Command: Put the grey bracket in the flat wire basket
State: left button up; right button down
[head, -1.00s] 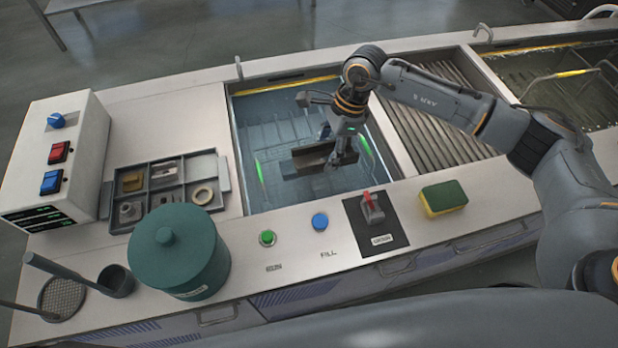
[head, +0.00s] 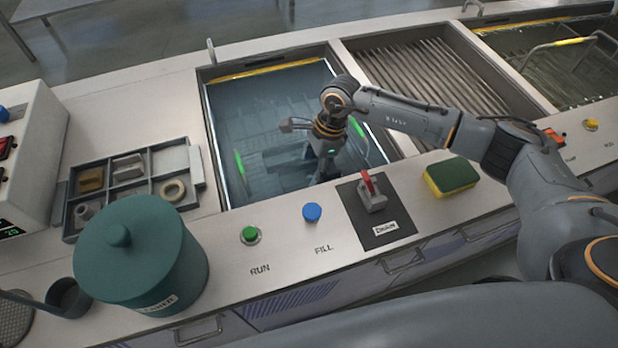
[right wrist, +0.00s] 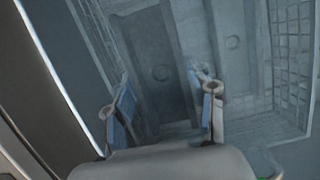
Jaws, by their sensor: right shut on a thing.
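The grey bracket (head: 286,174) is low inside the tank in the head view, dim and partly hidden by my right gripper (head: 325,172). In the right wrist view, the bracket (right wrist: 152,52) shows as a grey channel with a round hole, between the two fingers. My right gripper is shut on it. The flat wire basket (right wrist: 292,50) shows its mesh wall at the right of the wrist view. In the head view, the basket has green grips (head: 240,164) at its sides. I cannot tell whether the bracket touches the basket floor. My left gripper is not in view.
The tank's front rim (head: 262,203) lies close to my right wrist. A green lidded pot (head: 140,255), a grey parts tray (head: 198,166), a red-handled drain lever (head: 371,193) and a sponge (head: 451,177) stand on the counter. A ribbed rack (head: 430,80) is to the right.

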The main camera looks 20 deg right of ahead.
notch_tip(320, 180, down, 2)
jog(key=shift+f, duration=0.1)
notch_tip(320, 180, down, 3)
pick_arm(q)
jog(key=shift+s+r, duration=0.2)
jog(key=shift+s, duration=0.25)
pick_arm(e)
jog(key=shift+f, duration=0.2)
jog(key=shift+c, duration=2.3)
grip_release()
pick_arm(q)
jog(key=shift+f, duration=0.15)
pick_arm(e)
jog(key=shift+r, duration=0.15)
